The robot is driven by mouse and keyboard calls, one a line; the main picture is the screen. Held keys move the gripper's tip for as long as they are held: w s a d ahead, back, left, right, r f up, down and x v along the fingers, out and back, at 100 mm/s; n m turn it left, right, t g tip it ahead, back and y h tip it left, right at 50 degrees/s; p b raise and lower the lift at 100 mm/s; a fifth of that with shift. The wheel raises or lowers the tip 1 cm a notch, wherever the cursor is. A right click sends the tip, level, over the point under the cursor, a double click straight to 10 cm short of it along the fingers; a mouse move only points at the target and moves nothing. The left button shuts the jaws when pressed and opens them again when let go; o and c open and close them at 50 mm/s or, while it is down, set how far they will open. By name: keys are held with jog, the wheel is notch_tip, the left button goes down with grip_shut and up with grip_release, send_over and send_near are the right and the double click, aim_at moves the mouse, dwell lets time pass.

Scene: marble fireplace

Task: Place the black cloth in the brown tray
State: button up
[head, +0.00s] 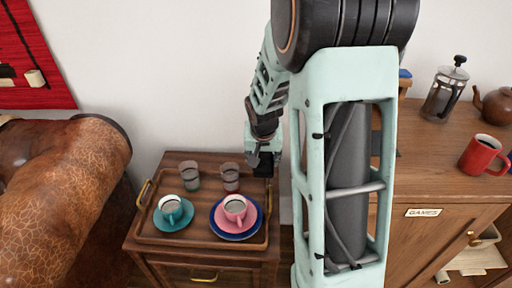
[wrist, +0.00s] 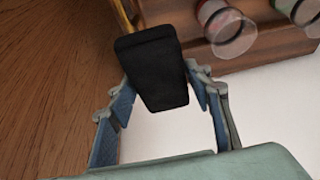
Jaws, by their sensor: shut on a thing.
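The black cloth (wrist: 152,70) is a dark folded piece between the fingers of my gripper (wrist: 155,90) in the wrist view. My gripper is shut on it. In the head view my gripper (head: 263,158) is at the back right corner of the brown tray (head: 192,240), with the cloth (head: 264,168) hanging below it. I cannot tell whether the cloth touches the tray. The tray has brass handles and sits on a small wooden cabinet.
On the tray stand two glasses (head: 190,177) at the back, a teal cup and saucer (head: 171,212) at left, and a pink cup on pink and blue plates (head: 235,215) at right. A leather armchair (head: 60,200) is left. A sideboard (head: 440,160) with a red mug (head: 484,154) is right.

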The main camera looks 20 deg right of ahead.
jog(key=s+a+r+n+y, duration=0.2)
jog(key=s+a+r+n, duration=0.3)
jog(key=a+r, duration=0.45)
notch_tip(320, 180, up, 19)
jog(key=s+a+p, duration=0.1)
jog(key=s+p, duration=0.1)
jog(key=p, duration=2.8)
jog(key=shift+t+p, duration=0.3)
jog(key=shift+p, duration=0.1)
jog(key=r, duration=0.5)
jog(key=shift+w+a+r, duration=0.15)
jog(key=shift+w+a, duration=0.05)
jog(key=shift+a, duration=0.05)
